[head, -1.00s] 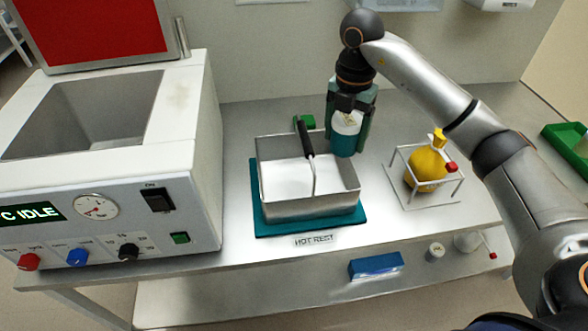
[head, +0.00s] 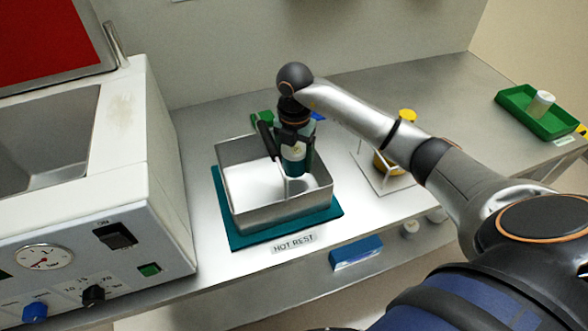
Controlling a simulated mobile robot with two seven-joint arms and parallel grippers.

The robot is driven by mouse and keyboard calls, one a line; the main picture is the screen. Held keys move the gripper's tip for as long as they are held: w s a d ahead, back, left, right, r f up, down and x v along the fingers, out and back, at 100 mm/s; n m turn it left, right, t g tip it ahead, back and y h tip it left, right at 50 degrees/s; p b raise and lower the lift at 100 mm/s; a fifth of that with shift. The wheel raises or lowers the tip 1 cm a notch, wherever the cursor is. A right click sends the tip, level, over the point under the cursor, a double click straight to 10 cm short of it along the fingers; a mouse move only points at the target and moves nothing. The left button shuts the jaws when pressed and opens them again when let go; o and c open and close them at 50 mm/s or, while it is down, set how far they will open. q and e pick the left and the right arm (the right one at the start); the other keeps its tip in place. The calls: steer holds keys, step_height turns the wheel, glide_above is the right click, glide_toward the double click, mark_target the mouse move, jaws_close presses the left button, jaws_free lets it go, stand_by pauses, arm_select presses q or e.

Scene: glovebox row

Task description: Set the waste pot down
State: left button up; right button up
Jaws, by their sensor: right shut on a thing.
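The waste pot appears to be the small teal pot with a pale label (head: 297,166). My right gripper (head: 296,148) is shut on it from above and holds it roughly upright. In the picture the pot overlaps the back right part of a metal pan (head: 286,211). I cannot tell how high it is or whether it touches the pan. My left gripper is not in view.
The pan, with a dark-handled tool (head: 265,139) in it, sits on a teal mat (head: 240,239) by the HOT REST label. A white bath unit (head: 150,190) stands left. A wire stand with a yellow vessel (head: 383,164) is partly behind my arm. A green tray (head: 515,102) lies far right.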

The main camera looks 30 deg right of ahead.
mark_target(294, 170)
steer(key=shift+f, duration=2.15)
steer(key=shift+f, duration=0.15)
steer(key=o, duration=1.4)
step_height(294, 170, up, 12)
steer(key=shift+r, duration=0.2)
